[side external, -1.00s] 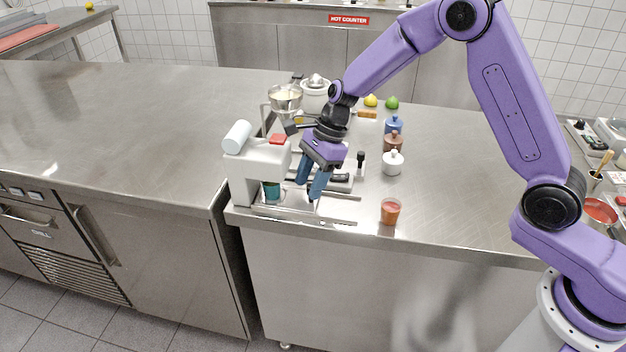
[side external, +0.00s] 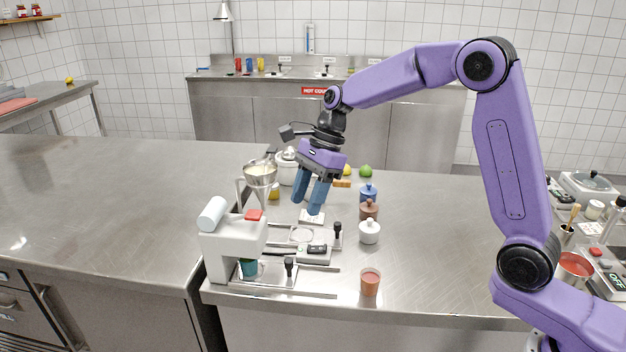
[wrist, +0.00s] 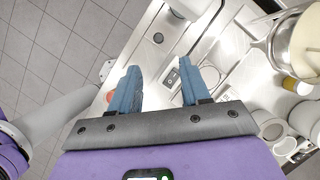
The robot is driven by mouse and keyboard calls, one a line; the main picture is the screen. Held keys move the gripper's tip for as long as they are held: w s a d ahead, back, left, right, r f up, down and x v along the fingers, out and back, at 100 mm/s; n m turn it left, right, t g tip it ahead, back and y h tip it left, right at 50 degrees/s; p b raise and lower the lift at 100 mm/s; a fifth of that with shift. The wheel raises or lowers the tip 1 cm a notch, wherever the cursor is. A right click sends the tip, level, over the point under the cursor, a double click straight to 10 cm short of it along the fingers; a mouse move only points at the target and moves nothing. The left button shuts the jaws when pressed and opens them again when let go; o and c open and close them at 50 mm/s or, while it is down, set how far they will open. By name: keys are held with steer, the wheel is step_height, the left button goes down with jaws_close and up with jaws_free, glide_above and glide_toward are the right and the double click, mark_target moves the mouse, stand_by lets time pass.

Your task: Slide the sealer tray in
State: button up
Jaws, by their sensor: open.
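The white sealer (side external: 225,240), with a red button on top and a pale roll, stands at the counter's front left. Its flat metal tray (side external: 272,274) lies on rails at the base, with an upright black knob (side external: 289,266) near its right part. A teal cup (side external: 249,267) sits on the tray beneath the sealer head, partly hidden by the sealer. The rails (side external: 318,294) run bare to the right of the knob. My gripper (side external: 308,204) is open and empty, raised above and behind the tray, apart from the knob. In the wrist view its blue fingers (wrist: 158,84) are spread.
A second metal fixture with another black knob (side external: 337,231) lies behind the tray. An orange-red cup (side external: 370,283) stands right of the rails. Lidded pots, including a white one (side external: 369,232), stand to the right.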

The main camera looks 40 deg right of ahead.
steer(key=shift+v, duration=1.85)
steer(key=s+d+f+n+h, duration=0.1)
steer(key=s+d+f+n, duration=0.1)
steer(key=s+n, duration=0.8)
steer(key=s+d+f+n+h, duration=0.1)
steer(key=s+d+f+n, duration=0.1)
steer(key=s+n, duration=0.8)
steer(key=s+d+f+n+h, duration=0.2)
steer(key=s+d+n, duration=0.2)
steer(key=s+n, duration=0.6)
steer(key=s, duration=0.4)
steer(key=shift+s+n, duration=0.25)
steer(key=shift+n, duration=0.05)
